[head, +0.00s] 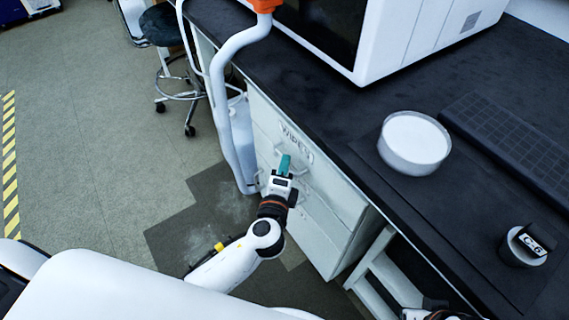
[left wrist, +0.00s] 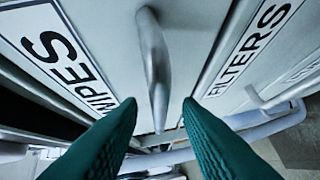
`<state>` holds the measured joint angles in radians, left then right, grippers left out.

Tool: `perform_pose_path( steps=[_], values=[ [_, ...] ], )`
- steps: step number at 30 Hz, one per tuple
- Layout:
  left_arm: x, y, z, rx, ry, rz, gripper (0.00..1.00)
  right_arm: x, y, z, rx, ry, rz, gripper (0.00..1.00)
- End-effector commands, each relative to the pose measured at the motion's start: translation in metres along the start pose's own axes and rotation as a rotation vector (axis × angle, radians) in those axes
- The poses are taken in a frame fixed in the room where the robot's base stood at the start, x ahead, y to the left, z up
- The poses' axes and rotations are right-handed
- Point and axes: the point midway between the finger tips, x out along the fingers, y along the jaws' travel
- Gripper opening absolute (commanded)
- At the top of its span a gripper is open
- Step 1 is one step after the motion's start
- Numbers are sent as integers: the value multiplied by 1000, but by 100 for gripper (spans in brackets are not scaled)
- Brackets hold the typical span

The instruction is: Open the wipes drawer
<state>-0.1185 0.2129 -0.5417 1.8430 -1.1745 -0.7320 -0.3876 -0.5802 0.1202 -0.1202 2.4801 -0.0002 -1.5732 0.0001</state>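The wipes drawer (head: 277,130) is the top drawer of the white cabinet under the dark bench, and its front looks flush with the cabinet. Its WIPES label (left wrist: 62,55) shows at the left of the left wrist view. Its grey bar handle (left wrist: 155,70) stands out between label and drawer seam. My left gripper (head: 284,165) is in front of this drawer, below the label. In the left wrist view its green fingers (left wrist: 158,112) are apart, one on each side of the handle's line; contact cannot be told. My right gripper's fingers are not seen.
The FILTERS drawer (left wrist: 250,45) adjoins the wipes drawer, with its own handle (left wrist: 280,95). A white vertical pipe (head: 222,110) stands left of the cabinet. The bench top (head: 330,110) overhangs the drawers and carries a white round dish (head: 414,140). Floor at left is free.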

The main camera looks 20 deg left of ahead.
Motion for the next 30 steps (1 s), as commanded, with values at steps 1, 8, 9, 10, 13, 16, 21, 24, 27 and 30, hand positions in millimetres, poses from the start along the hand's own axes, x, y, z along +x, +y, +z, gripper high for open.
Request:
perform_pose_path(
  steps=[1,8,9,10,13,16,21,24,27,30],
  values=[
    [7,0,0,1,1,1,32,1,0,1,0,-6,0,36],
    [18,0,0,-1,0,-1,32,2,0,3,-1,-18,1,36],
    [18,0,0,-1,0,-1,32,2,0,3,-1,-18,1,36],
    [18,0,0,-1,0,-1,32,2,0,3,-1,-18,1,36],
    [18,0,0,-1,0,-1,32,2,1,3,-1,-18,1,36],
    [18,0,0,-1,0,-1,23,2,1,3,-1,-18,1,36],
    [18,0,0,0,0,-1,0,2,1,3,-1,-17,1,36],
    [18,0,0,0,0,-1,0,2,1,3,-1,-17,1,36],
    [17,0,0,0,0,-1,0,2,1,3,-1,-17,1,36],
    [18,0,-1,0,0,-1,0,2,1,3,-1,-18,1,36]
  ],
)
